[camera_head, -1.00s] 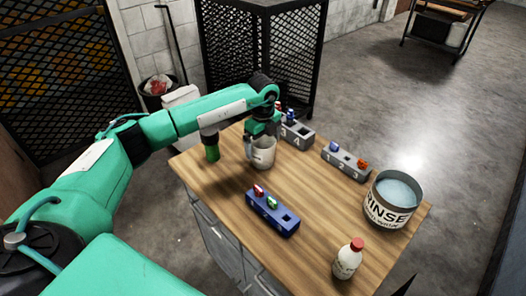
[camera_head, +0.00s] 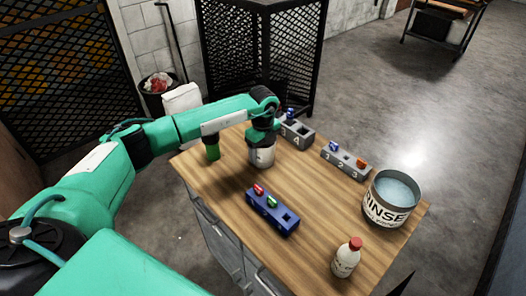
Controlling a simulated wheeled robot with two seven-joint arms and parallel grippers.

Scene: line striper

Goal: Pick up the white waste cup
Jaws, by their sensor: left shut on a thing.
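The white waste cup (camera_head: 262,157) stands upright on the wooden table near its back left part. My left gripper (camera_head: 262,140) comes down on the cup from above and is shut on it. The gripper and wrist hide the cup's rim and upper part. I cannot tell whether the cup's base is clear of the table. My right gripper is not in view.
A green cylinder (camera_head: 212,149) stands just left of the cup. A blue numbered block (camera_head: 272,212) lies in front, grey numbered blocks (camera_head: 346,162) behind and right. A RINSE tin (camera_head: 390,199) and a red-capped bottle (camera_head: 346,258) stand on the table's right part.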

